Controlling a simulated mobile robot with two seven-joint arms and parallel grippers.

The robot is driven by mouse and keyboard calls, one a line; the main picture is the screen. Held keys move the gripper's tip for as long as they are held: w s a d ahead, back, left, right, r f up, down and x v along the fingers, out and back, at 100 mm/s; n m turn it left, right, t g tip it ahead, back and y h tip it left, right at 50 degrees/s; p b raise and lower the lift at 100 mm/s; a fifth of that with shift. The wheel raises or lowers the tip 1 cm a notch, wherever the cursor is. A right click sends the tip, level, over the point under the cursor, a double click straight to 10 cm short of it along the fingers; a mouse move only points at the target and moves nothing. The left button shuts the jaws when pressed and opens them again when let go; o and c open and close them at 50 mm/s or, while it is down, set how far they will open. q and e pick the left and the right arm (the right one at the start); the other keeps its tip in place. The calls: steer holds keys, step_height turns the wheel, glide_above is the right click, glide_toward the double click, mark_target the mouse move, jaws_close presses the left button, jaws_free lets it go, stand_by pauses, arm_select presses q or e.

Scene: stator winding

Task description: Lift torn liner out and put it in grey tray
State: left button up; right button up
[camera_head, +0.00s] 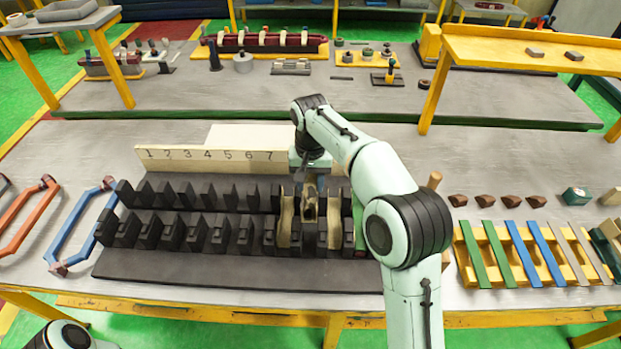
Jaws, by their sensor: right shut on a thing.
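The dark stator block (230,262) lies on the near table, with rows of black teeth and slots. My right gripper (309,188) is over its right part, pointing down. It is shut on a small tan piece (310,209), which looks like the torn liner; its lower end is low among the teeth, and I cannot tell whether it is clear of the slot. Two other tan liners (286,220) (335,222) stand in slots on either side. My left gripper is out of view.
A numbered board (210,155) stands behind the block. Blue (82,226) and orange (24,215) coils lie at left. A yellow rack (466,262) with coloured strips and several brown wedges (484,201) are at right. My right arm hides the table between.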

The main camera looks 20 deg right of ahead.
mark_target(310, 190)
steer(key=shift+f+b, duration=0.5)
steer(key=shift+f, duration=1.15)
